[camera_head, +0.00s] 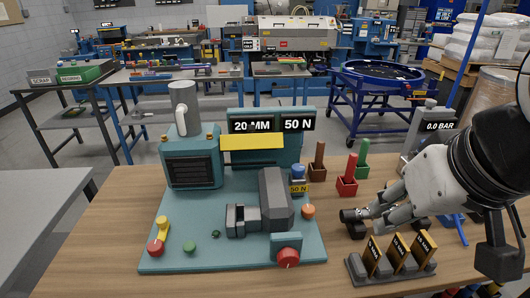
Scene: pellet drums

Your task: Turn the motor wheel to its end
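A teal machine (190,258) stands on the wooden table, with a ribbed motor-like block (193,168) at its back left. No part is marked as the motor wheel, so I cannot tell which it is.
A rack of labelled cards (390,266) stands below my gripper. Brown, red (347,181) and green holders stand behind it. A gauge reading 0.0 BAR (439,126) is at the back right. The table's left front (100,240) is clear.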

